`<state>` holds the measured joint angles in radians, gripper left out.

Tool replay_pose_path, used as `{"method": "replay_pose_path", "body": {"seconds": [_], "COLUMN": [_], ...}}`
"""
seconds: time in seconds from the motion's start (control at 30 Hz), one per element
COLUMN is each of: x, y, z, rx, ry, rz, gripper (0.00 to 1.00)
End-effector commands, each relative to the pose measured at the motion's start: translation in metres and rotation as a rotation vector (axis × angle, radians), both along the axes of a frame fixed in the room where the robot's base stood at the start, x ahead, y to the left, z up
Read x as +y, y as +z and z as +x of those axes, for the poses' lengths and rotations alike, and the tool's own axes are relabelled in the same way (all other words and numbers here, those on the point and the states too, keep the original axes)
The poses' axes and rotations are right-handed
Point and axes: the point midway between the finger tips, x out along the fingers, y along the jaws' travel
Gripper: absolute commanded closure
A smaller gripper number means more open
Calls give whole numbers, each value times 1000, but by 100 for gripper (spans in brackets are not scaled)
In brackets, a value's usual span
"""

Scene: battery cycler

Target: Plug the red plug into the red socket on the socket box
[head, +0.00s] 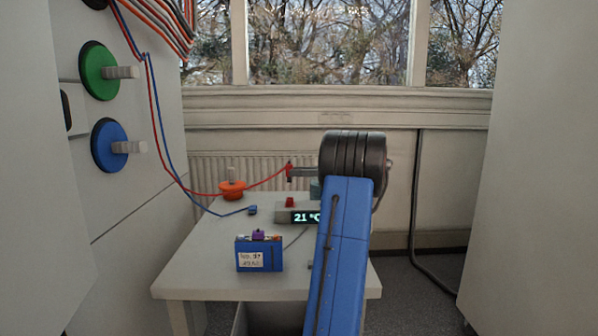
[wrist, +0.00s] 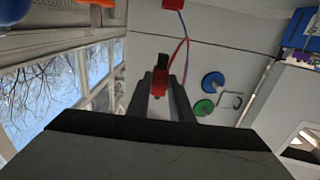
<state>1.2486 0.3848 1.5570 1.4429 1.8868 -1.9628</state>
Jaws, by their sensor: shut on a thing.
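My gripper (head: 289,172) reaches left above the table, its dark wrist and blue arm at the right. It is shut on the red plug (wrist: 160,80), which sits between the fingertips in the wrist view, with a red cable trailing from it. In the head view the red plug (head: 288,173) hangs in the air above a grey box (head: 282,215) that has a lit display and a red block (head: 290,202) on top. I cannot tell whether this block is the red socket. My arm hides the box's right end.
A blue labelled box (head: 258,254) with coloured tops stands on the table (head: 200,270). An orange knob (head: 232,190) stands at the back left. Green (head: 98,71) and blue (head: 109,146) knobs project from the left cabinet.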

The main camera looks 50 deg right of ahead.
Motion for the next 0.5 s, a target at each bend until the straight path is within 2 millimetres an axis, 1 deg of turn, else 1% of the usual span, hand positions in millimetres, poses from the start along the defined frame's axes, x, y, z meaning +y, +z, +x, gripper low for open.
{"method": "replay_pose_path", "body": {"seconds": [0.5], "x": [0], "y": [-40], "z": [0], "rx": [1], "ry": [0], "rz": [2], "gripper": [100]}}
